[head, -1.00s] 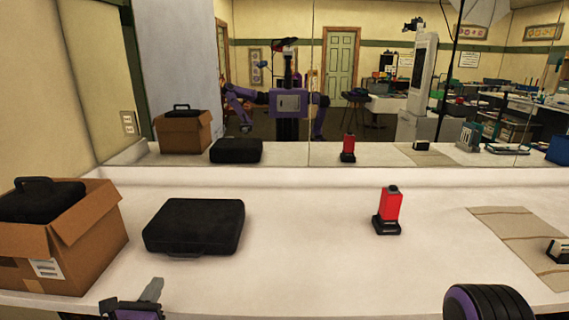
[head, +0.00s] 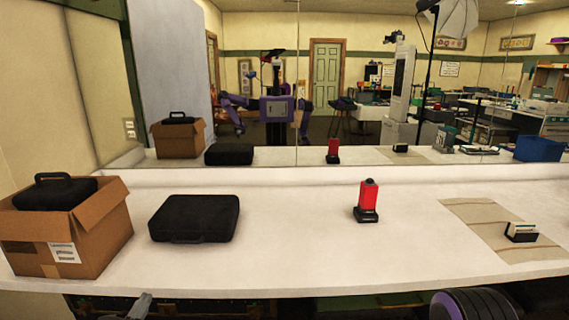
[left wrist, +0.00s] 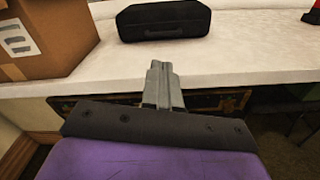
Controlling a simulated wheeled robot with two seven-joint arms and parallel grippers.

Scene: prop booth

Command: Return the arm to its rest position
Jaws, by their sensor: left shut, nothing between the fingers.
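My left gripper (head: 140,306) shows only at the bottom edge of the head view, in front of the counter's front edge. In the left wrist view its grey fingers (left wrist: 160,84) are closed together with nothing between them. They point toward the counter and the black case (left wrist: 164,20) and are apart from both. A dark, purple-ringed part of my right arm shows at the bottom right of the head view. My right gripper is out of view.
The white counter (head: 290,265) holds an open cardboard box (head: 95,240) with a black case inside, a flat black case (head: 195,218), a red device on a black base (head: 368,202), and a card holder (head: 521,232) on a beige mat (head: 470,217). A mirror stands behind.

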